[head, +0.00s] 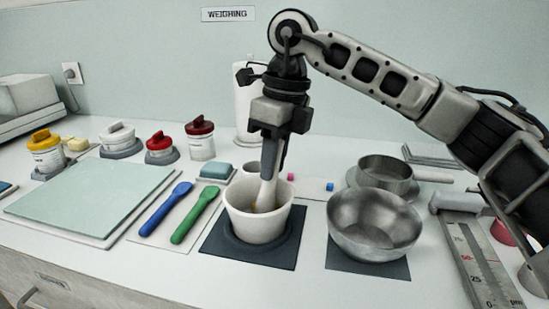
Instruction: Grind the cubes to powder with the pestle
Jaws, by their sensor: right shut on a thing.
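My right gripper (274,133) is shut on the upper part of the pestle (269,170), pointing down above the mortar. The pestle has a dark grey grip and a pale lower part. Its lower end is inside the white mortar (258,226), which stands on a dark square mat (216,246). A little yellowish matter shows inside the mortar beside the pestle. Whether it is cubes or powder cannot be told, and the mortar's floor is mostly hidden. My left gripper is not in view.
A metal bowl (372,232) stands close right of the mortar, with a sieve (384,173) behind it. Blue (181,190) and green (204,206) spatulas lie to the left, beside a pale green board (95,190). Lidded jars (200,145) stand behind. A ruled scale (480,262) is at right.

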